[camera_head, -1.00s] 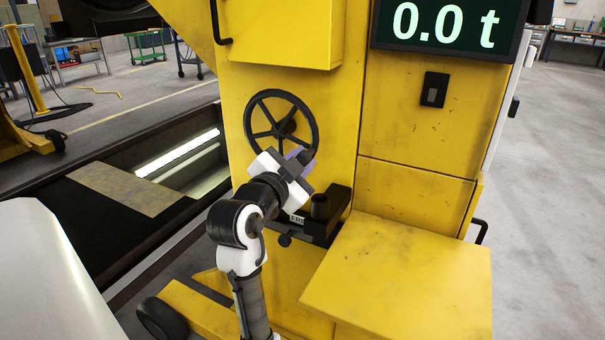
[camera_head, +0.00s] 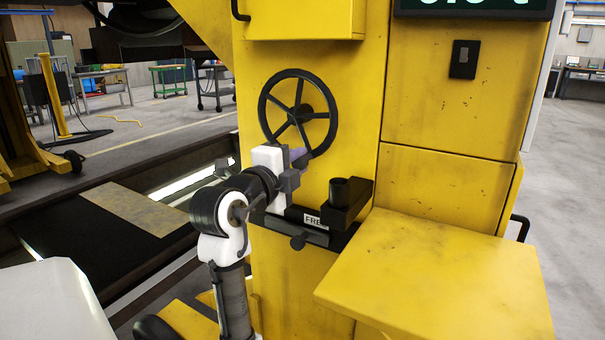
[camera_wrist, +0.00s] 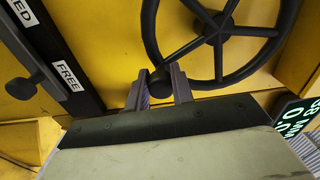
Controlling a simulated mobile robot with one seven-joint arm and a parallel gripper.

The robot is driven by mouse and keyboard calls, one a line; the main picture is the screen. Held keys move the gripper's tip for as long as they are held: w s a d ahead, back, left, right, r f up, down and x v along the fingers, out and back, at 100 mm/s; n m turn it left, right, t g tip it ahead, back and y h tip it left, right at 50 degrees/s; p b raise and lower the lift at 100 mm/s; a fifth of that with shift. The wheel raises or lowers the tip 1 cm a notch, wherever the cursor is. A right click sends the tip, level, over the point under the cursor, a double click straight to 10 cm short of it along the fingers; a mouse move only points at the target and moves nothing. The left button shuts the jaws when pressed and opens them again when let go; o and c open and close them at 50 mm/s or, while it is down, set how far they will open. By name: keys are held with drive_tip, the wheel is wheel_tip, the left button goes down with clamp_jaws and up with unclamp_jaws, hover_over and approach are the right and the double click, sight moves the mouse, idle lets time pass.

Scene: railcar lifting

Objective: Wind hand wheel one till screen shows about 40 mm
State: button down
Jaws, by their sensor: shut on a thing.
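The black spoked hand wheel (camera_head: 303,113) is on the yellow cabinet front. My gripper (camera_head: 297,158) is at the wheel's lower rim. In the wrist view, my gripper (camera_wrist: 159,87) has its two grey fingers shut on the wheel's black handle knob (camera_wrist: 158,82), at the edge of the rim; the wheel's hub (camera_wrist: 217,28) shows to the right. The dark screen (camera_head: 475,8) is cut off at the top of the head view, with only the bottoms of its characters showing. Part of the screen (camera_wrist: 297,120) also shows rotated in the wrist view; its full reading cannot be told.
A black lever bracket with a FREE label (camera_head: 314,220) sits just below the wheel, near my gripper. A yellow shelf (camera_head: 440,285) juts out at the lower right. An open pit (camera_head: 80,215) lies to the left. A black switch (camera_head: 464,59) is on the right panel.

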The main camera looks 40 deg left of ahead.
drive_tip(key=shift+s+a+f+m+b, duration=0.1)
drive_tip(key=shift+a+f+m+b, duration=0.1)
drive_tip(key=shift+a+m+b, duration=0.3)
drive_tip(key=shift+d, duration=0.15)
drive_tip(key=c, duration=1.2)
unclamp_jaws()
drive_tip(key=v, duration=1.3)
drive_tip(key=shift+s, duration=0.4)
